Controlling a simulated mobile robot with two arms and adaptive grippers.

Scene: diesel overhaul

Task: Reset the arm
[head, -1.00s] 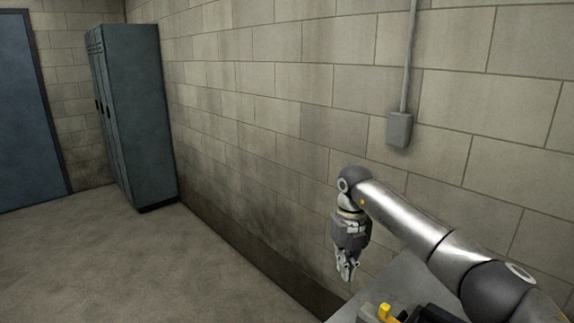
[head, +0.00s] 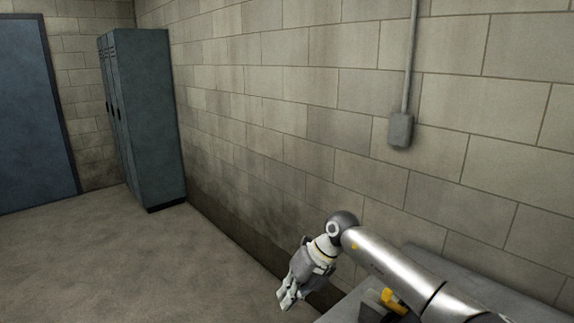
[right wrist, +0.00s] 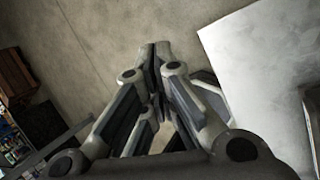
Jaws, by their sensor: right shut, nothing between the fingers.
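My right arm (head: 395,270) reaches in from the lower right in the head view. My right gripper (head: 285,299) hangs at its end, pointing down and to the left, over the floor just left of the grey bench. Its fingers also show in the right wrist view (right wrist: 162,50), where the tips meet with nothing between them. My left gripper is in neither view.
A grey bench (head: 450,267) with a yellow object (head: 392,300) on it stands at the lower right against the block wall (head: 300,110). A grey electrical box (head: 400,130) is on the wall. Blue lockers (head: 148,120) and a blue door (head: 35,110) stand at left. The floor (head: 130,260) is clear.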

